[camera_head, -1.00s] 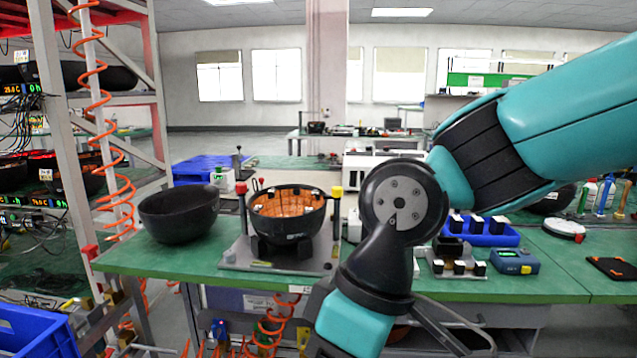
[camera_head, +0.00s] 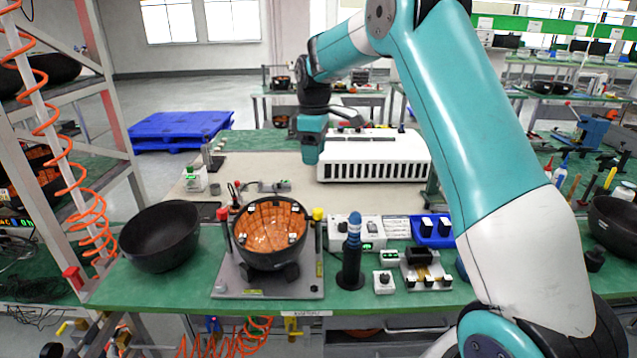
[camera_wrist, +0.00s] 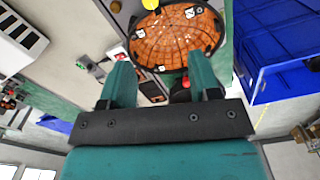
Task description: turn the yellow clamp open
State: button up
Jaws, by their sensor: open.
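The yellow clamp (camera_head: 318,214) is a yellow-topped post at the right side of the black bowl (camera_head: 268,262) with an orange inside, on a grey fixture plate (camera_head: 229,281). A red-topped clamp (camera_head: 222,215) stands at the bowl's left. In the wrist view a yellow top (camera_wrist: 150,4) shows at the upper edge, over the bowl's rim. My gripper (camera_wrist: 160,75) is open, with nothing seen between its two teal fingers. In the head view my gripper is above and behind the fixture, apart from the clamp; its fingertips are not clear there.
An empty black bowl (camera_head: 160,238) stands left of the fixture. A dark upright tool with a blue top (camera_head: 353,245) and small boxes stand to its right. A long white slotted unit (camera_head: 373,157) lies behind. A rack with an orange coiled hose (camera_head: 80,206) is at the left.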

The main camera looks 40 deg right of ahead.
aim_at(318, 210)
jog(key=f+p, duration=0.1)
jog(key=f, duration=0.4)
jog(key=d+f+p, duration=0.1)
jog(key=f, duration=0.5)
jog(key=f+p, duration=0.2)
jog(key=f, duration=0.4)
jog(key=shift+w+d+f, duration=0.1)
jog(key=shift+w+d, duration=0.15)
jog(key=shift+w, duration=0.05)
jog(key=c, duration=0.9)
